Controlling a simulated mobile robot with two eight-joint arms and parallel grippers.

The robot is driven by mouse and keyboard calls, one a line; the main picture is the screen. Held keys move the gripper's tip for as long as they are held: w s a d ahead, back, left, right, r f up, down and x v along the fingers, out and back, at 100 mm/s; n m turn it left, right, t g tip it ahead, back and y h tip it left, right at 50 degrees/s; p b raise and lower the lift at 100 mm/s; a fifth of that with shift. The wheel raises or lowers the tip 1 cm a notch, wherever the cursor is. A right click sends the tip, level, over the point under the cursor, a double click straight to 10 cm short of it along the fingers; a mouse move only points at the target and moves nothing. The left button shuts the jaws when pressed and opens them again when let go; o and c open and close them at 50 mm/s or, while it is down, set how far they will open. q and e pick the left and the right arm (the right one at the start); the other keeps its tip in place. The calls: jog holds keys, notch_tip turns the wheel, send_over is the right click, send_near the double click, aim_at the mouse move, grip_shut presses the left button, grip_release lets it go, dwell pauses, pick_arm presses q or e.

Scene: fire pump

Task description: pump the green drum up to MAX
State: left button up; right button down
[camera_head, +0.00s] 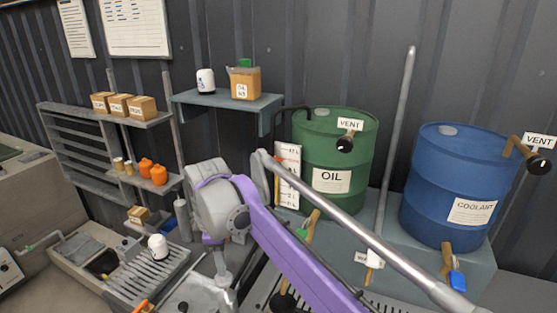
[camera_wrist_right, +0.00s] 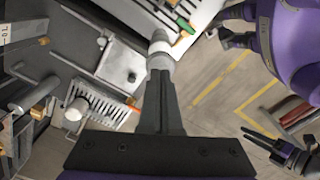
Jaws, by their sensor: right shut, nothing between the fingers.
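The green drum (camera_head: 322,150), labelled OIL, stands on a blue-grey stand. Beside it is a white gauge board (camera_head: 287,170) with small marks; its level cannot be read. A VENT tag and black knob (camera_head: 345,144) sit at its front. A tap with a green part (camera_head: 303,232) is below. A long grey bar (camera_head: 345,225) slants across in front. My purple right arm crosses below it; its gripper in the right wrist view (camera_wrist_right: 160,85) is shut and empty, its tips close to a pale round part; contact is unclear. My left gripper (camera_wrist_right: 264,142) shows small with fingers apart.
A blue COOLANT drum (camera_head: 440,185) stands at right, with its own vent and a blue-handled tap (camera_head: 457,278). An upright grey pole (camera_head: 396,130) rises between the drums. A wall shelf (camera_head: 225,98) and a slotted tray (camera_head: 145,275) lie left.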

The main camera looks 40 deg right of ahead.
notch_tip(320, 180, up, 6)
dwell(0.7)
dwell(0.5)
